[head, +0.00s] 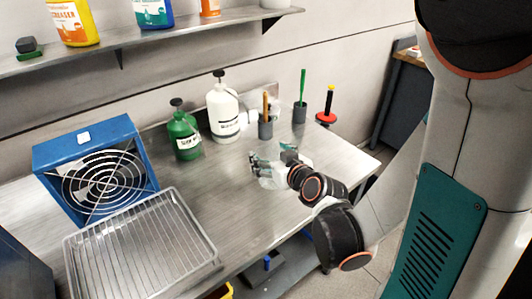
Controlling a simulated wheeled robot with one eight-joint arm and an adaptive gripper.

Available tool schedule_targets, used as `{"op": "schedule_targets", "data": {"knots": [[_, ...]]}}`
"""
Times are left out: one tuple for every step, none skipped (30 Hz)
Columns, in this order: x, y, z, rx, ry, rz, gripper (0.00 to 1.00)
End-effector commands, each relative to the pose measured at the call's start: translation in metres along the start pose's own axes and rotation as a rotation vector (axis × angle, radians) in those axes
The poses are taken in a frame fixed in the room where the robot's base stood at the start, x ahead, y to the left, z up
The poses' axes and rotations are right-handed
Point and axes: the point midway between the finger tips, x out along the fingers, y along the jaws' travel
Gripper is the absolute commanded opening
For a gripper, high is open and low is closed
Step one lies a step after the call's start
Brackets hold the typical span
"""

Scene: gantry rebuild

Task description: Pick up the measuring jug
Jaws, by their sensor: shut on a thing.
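The measuring jug (268,181) looks clear and pale, and stands at the right part of the steel bench in the head view. My gripper (259,163) is at the jug and shut on it. The gripper and wrist cover much of the jug, so its handle and exact outline are hard to make out. I cannot tell whether its base touches the bench.
A green bottle (184,136), a white pump bottle (222,108) and grey cups with tools (265,130) stand behind the gripper. A blue fan box (95,170) and a wire-rack tray (140,255) are at left. The bench middle is clear.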

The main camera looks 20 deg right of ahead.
Motion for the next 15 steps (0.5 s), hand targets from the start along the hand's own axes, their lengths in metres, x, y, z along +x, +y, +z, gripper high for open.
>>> {"op": "schedule_targets", "data": {"knots": [[-0.004,0.0,0.002,0.001,0.0,0.001,0.33],[-0.005,0.0,0.002,0.002,0.0,0.001,0.33],[-0.007,0.0,0.003,0.002,0.0,0.001,0.33],[-0.009,0.0,0.004,0.002,0.0,0.001,0.33],[-0.01,0.0,0.004,0.001,0.0,0.001,0.33],[-0.012,0.0,0.004,0.001,0.0,0.001,0.33],[-0.013,0.0,0.005,0.001,0.0,0.0,0.33],[-0.014,0.0,0.005,0.001,0.0,0.0,0.33],[-0.015,0.0,0.006,0.001,0.0,0.0,0.33],[-0.016,0.0,0.006,0.001,0.0,0.0,0.33],[-0.017,0.0,0.006,0.001,0.0,0.0,0.33],[-0.018,0.0,0.006,0.001,0.0,0.0,0.33],[-0.018,0.0,0.007,0.001,0.0,0.0,0.33],[-0.018,0.0,0.007,0.001,0.0,0.0,0.33],[-0.019,0.0,0.007,0.001,0.0,0.0,0.33]]}}
